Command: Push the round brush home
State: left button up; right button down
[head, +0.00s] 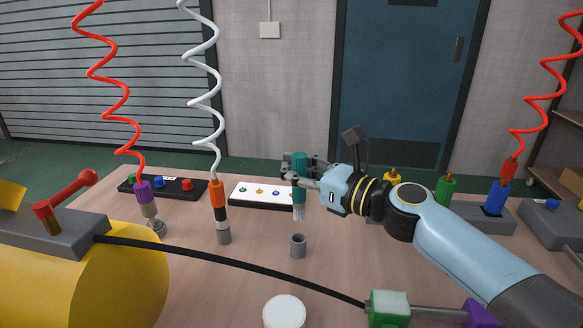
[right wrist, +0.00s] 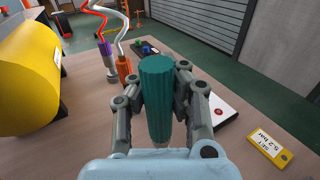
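The round brush (head: 299,212) has a ribbed teal handle and a pale, bristle-like lower end. It hangs about upright above a short grey round holder (head: 298,246) on the table, with a gap between tip and holder. My right gripper (head: 297,180) comes in from the right and is shut around the teal handle. In the right wrist view the handle (right wrist: 158,85) stands between both fingers of this gripper (right wrist: 162,110); the brush's lower end and the holder are mostly hidden there. My left gripper is not in view.
An orange-and-black tool (head: 219,205) on a white coil and a purple tool (head: 146,200) on a red coil stand left. A yellow tank (head: 120,270) fills the front left. A black hose (head: 235,262) crosses in front of the holder. A white panel (head: 245,193) lies behind.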

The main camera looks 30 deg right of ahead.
aim_at(303, 215)
jog(key=shift+f+b, duration=1.6)
jog(key=shift+f, duration=0.4)
jog(key=shift+f, duration=0.15)
jog(key=shift+f+b, duration=2.4)
jog(key=shift+f, duration=0.1)
jog(key=c, duration=2)
grip_release()
jog(key=shift+c, duration=0.2)
jog(key=o, duration=0.7)
jog(key=shift+c, duration=0.2)
jog(key=v, duration=1.2)
jog(key=shift+a+f, duration=0.1)
